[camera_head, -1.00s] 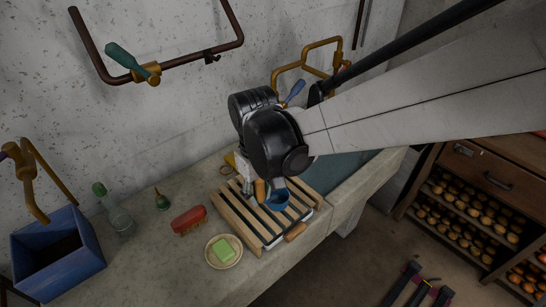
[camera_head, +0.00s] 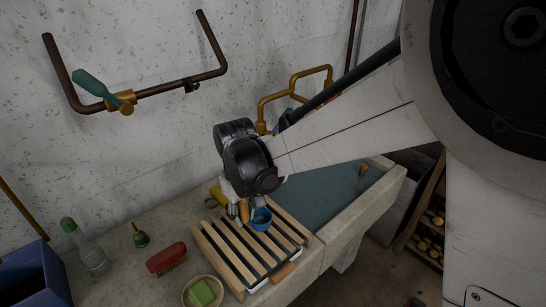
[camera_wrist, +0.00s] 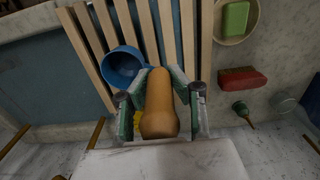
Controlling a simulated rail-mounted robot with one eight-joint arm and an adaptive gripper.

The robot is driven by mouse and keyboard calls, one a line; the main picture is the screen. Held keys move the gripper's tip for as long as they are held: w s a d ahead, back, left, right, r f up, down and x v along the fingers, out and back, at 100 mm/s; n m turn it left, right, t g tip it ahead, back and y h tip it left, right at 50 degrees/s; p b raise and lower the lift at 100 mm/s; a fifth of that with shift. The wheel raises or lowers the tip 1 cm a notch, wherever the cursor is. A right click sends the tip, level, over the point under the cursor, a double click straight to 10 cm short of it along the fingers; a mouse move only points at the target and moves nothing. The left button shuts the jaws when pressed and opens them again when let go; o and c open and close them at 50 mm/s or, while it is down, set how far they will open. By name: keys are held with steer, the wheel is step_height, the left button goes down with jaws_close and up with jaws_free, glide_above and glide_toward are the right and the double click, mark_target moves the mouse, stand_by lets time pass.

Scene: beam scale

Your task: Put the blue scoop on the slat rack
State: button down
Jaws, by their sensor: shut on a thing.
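The blue scoop (camera_head: 261,219) has a round blue cup and a wooden handle. My gripper (camera_head: 239,210) is shut on the wooden handle. In the wrist view the handle (camera_wrist: 158,112) lies between the fingers, with the blue cup (camera_wrist: 122,66) beyond them to the left. The slat rack (camera_head: 225,262) has pale wooden slats and lies on the counter. The cup is over the rack's far part, and slats also show beneath it in the wrist view (camera_wrist: 167,28). Whether the scoop touches the slats I cannot tell.
A red brush (camera_head: 166,258) and a dish (camera_head: 190,302) with green soap (camera_head: 202,292) are left of the rack. A green-topped bottle (camera_head: 92,258) and a blue box (camera_head: 35,275) stand farther left. A sink basin (camera_head: 325,195) lies to the right. Brown pipes run along the wall.

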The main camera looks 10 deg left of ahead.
steer(key=shift+f+b, duration=0.9)
steer(key=shift+f, duration=1.1)
steer(key=shift+f, duration=0.1)
steer(key=shift+f, duration=0.1)
steer(key=c, duration=1.6)
jaws_free()
